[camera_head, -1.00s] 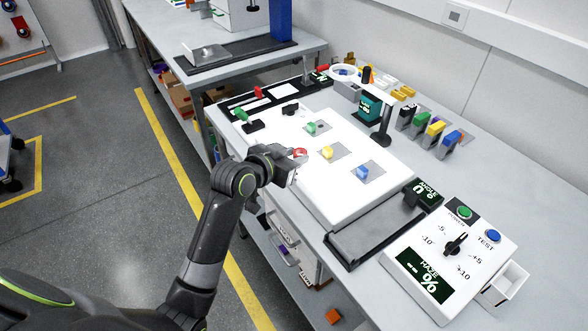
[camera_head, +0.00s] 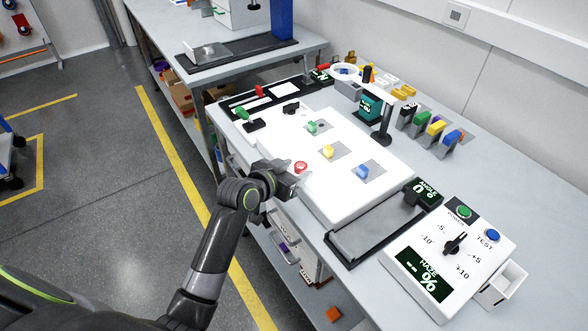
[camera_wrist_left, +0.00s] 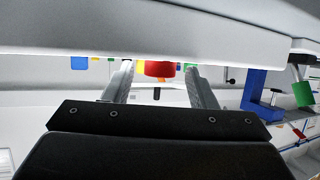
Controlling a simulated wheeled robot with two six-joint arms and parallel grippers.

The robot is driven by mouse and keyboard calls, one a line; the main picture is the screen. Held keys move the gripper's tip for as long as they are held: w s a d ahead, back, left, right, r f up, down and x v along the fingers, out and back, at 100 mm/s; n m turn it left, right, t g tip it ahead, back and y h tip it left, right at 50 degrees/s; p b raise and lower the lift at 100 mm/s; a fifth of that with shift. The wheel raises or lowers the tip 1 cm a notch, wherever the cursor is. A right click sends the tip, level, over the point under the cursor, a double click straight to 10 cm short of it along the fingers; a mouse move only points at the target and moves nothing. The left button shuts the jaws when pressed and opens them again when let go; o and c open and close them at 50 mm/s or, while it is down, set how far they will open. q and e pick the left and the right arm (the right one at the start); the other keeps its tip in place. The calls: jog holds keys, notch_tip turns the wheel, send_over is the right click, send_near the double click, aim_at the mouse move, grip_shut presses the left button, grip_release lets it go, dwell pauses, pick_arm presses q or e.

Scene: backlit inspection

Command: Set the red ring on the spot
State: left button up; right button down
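The red ring (camera_head: 301,167) is near the left edge of the white panel (camera_head: 345,205) on the bench in the head view. My left gripper (camera_head: 294,183) reaches in from the left, just beside the ring, low at the panel's edge. In the left wrist view a red piece, apparently the ring (camera_wrist_left: 158,69), shows between the two fingers (camera_wrist_left: 159,78). Gaps show on both sides of it, so the fingers look open. I cannot make out a separate spot marking. My right gripper is not in view.
Green (camera_head: 312,127), yellow (camera_head: 329,152) and blue (camera_head: 363,171) pieces sit on grey squares on the panel. A black post (camera_head: 384,125) stands behind it. A dark-framed tray (camera_head: 375,232) and a control box (camera_head: 440,265) are at the right. A green-handled clamp (camera_head: 243,115) is at the far left.

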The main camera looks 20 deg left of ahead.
pick_arm(q)
jog(key=shift+b, duration=0.35)
jog(key=shift+s+a+r, duration=0.1)
jog(key=shift+s, duration=0.1)
jog(key=b+v, duration=0.1)
jog(key=v, duration=1.6)
jog(key=shift+r, duration=0.25)
jog(key=shift+w, duration=0.1)
